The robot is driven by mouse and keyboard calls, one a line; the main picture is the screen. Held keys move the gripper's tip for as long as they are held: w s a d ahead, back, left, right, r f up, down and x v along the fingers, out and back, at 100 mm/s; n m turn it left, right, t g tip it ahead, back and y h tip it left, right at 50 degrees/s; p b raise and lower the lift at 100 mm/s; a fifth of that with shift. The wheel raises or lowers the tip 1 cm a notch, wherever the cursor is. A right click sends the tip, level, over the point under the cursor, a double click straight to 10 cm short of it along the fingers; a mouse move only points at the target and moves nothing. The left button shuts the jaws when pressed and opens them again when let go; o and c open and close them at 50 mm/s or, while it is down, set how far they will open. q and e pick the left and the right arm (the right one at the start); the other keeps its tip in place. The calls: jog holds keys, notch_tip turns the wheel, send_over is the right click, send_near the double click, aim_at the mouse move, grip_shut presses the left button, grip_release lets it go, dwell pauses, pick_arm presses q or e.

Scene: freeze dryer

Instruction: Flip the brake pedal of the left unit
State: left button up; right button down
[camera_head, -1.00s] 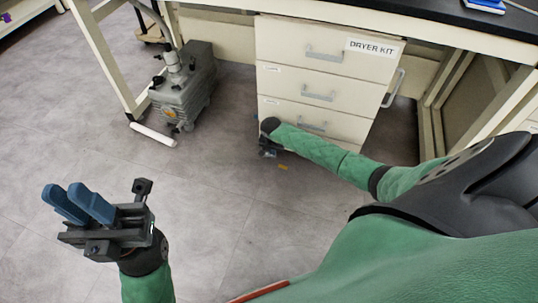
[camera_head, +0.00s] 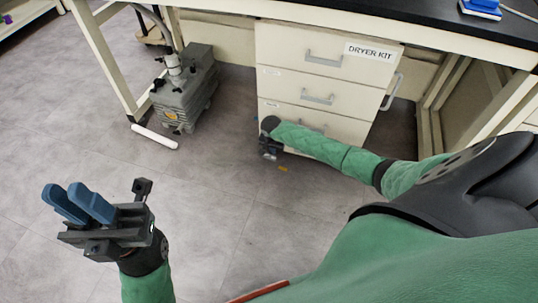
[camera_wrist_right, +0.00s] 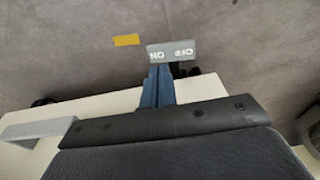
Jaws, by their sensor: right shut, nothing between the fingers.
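The cream drawer unit (camera_head: 318,73) labelled DRYER KIT stands under the bench. In the right wrist view, a small grey plate (camera_wrist_right: 183,52) with ON/OFF-like lettering, upside down, sticks out past the edge of a cream surface; it looks like the brake pedal. My right gripper (camera_wrist_right: 157,82) is shut and empty, its blue fingers reaching the plate's near edge; I cannot tell whether they touch. In the head view my right gripper (camera_head: 268,152) is low at the unit's front left corner, hiding the caster. My left gripper (camera_head: 78,203) is open and empty above the floor.
A grey pump (camera_head: 186,90) stands on the floor left of the unit, with a white tube (camera_head: 154,136) before it. A yellow tag (camera_wrist_right: 126,40) lies on the floor near the plate.

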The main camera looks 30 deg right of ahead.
aim_at(273, 158)
jog(key=shift+r+p, duration=1.2)
jog(key=shift+r, duration=0.85)
